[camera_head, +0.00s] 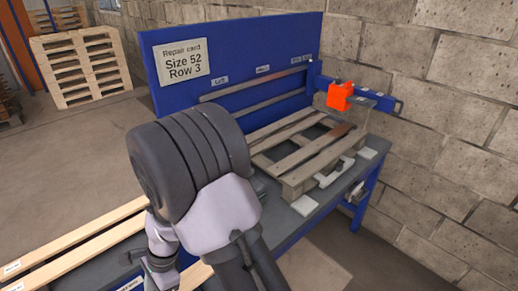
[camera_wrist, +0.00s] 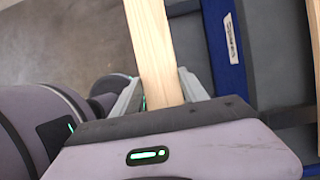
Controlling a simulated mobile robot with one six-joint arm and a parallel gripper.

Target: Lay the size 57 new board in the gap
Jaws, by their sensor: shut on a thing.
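My gripper (camera_wrist: 158,92) is shut on a pale new board (camera_wrist: 150,40) in the wrist view. The board runs up out of the top of that view, and no size mark on it is readable. In the head view my arm hides most of the gripper and the held board. The worn grey pallet (camera_head: 312,150) lies on the bench to the right of my arm, with open spaces between its top boards; my arm covers its left corner. The repair card (camera_head: 182,60) on the blue back panel reads "Size 52, Row 3".
Pale boards (camera_head: 75,246) with white labels lie at the bench's left end. An orange block (camera_head: 340,95) sits on a blue arm above the pallet's far right side. A block wall (camera_head: 440,150) stands close at right. Stacked pallets (camera_head: 80,65) stand on the floor behind.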

